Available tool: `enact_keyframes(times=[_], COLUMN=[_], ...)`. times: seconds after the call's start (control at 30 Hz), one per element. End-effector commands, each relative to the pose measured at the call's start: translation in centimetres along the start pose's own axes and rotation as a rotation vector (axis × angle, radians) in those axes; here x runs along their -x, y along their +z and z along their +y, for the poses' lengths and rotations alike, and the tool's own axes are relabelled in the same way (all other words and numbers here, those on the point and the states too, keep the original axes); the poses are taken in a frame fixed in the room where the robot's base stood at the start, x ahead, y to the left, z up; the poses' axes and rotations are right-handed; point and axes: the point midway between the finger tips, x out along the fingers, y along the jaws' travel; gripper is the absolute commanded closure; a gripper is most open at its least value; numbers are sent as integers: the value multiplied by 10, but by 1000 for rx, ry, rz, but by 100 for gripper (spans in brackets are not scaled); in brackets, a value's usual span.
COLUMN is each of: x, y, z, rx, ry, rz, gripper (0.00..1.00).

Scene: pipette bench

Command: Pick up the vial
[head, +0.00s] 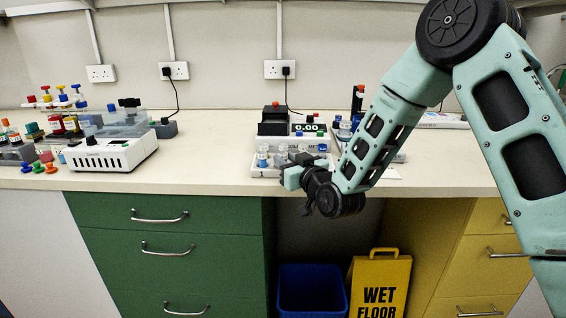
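Several small vials stand in a row on a white tray (258,172) near the bench's front edge. The leftmost vial (263,158) is clear with a blue lower part. Others behind my gripper are partly hidden, including a vial with a blue top (322,149). Which one is the task's vial I cannot tell. My gripper (291,180) is at the tray's front, beside and in front of the vials, reaching in from the right. Its fingers are small and overlap the tray, so whether they are open or shut, or touch a vial, is unclear.
A white device (111,153) and racks of coloured bottles are at the left. The bench (210,165) is clear between. Below are a blue bin (312,290) and a yellow wet-floor sign (379,283).

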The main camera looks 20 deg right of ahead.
Motion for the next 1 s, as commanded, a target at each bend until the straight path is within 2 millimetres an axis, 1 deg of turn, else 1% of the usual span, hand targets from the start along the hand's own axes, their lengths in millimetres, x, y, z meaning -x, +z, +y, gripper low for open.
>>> enact_keyframes(times=[0.07,0.17,0.2,0.43,0.57,0.67,0.9,1.0], x=[0,0,0,0,0,0,0,0], y=[0,0,0,0,-9,-24,-72,-87], z=[0,0,0,0,0,0,1,1], rx=[0,0,0,0,0,1,2,1], ry=[0,0,0,0,0,0,0,0], rz=[0,0,0,1,3,5,6,4], gripper=[72,97,100,100,100,100,100,100])
